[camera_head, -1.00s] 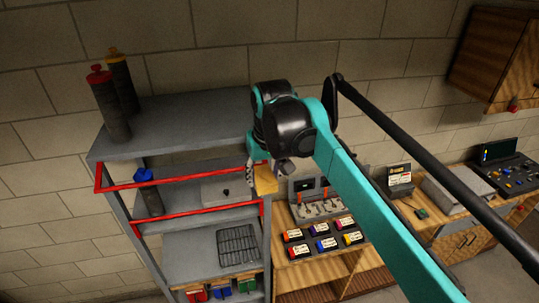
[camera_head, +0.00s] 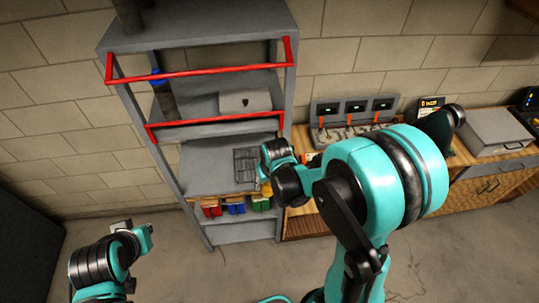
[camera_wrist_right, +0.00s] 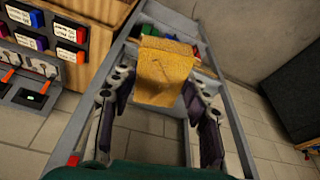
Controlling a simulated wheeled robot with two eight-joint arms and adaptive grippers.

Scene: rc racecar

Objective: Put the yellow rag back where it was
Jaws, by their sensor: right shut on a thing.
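The yellow rag (camera_wrist_right: 165,72) hangs between the fingers of my right gripper (camera_wrist_right: 158,112) in the right wrist view. The gripper is shut on it. In the head view, my right gripper (camera_head: 272,165) is in front of the grey shelf unit (camera_head: 215,27), at its right side near the middle shelf. Only a small yellow patch of the rag (camera_head: 266,188) shows there, mostly hidden by my wrist. Whether the rag touches the shelf cannot be told. My left gripper (camera_head: 122,227) is low at the left, away from the shelf; its fingers are not clear.
A black grid (camera_head: 246,165) lies on the middle shelf. Red, blue and green boxes (camera_head: 236,206) stand below it. Red rails (camera_head: 205,72) cross the shelf's front. A wooden bench with a switch panel (camera_head: 352,118) stands to the right. The floor in front is clear.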

